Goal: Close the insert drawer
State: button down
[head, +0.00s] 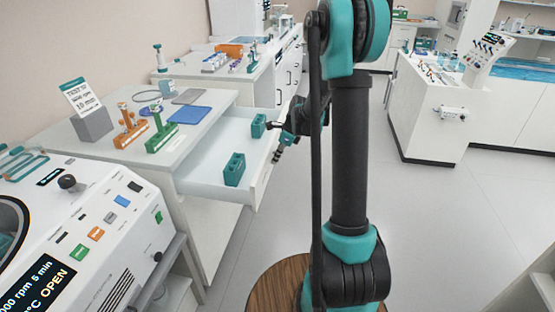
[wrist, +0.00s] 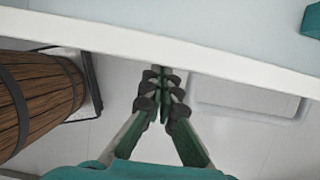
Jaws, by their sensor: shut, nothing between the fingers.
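The insert drawer (head: 208,176) is white and stands pulled out from the white bench. Two teal inserts lie in it, one near the back (head: 258,126) and one near the front (head: 234,169). My gripper (head: 278,154) is shut and empty, just outside the drawer's front panel in the head view. In the wrist view my gripper (wrist: 160,76) has its fingertips together close to the drawer's white front edge (wrist: 120,40). Whether they touch it I cannot tell. Part of a teal insert (wrist: 312,20) shows at the top right there.
The bench top (head: 95,141) above the drawer holds an orange rack (head: 129,132), a green rack (head: 159,134) and a sign on a grey block (head: 94,124). A centrifuge (head: 100,235) stands at the near left. The floor (head: 440,215) to the right is clear.

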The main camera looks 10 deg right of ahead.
send_over(209, 162)
jog(key=shift+w+d, duration=0.1)
jog(key=shift+d, duration=0.05)
jog(key=shift+r, duration=0.1)
dwell(0.4)
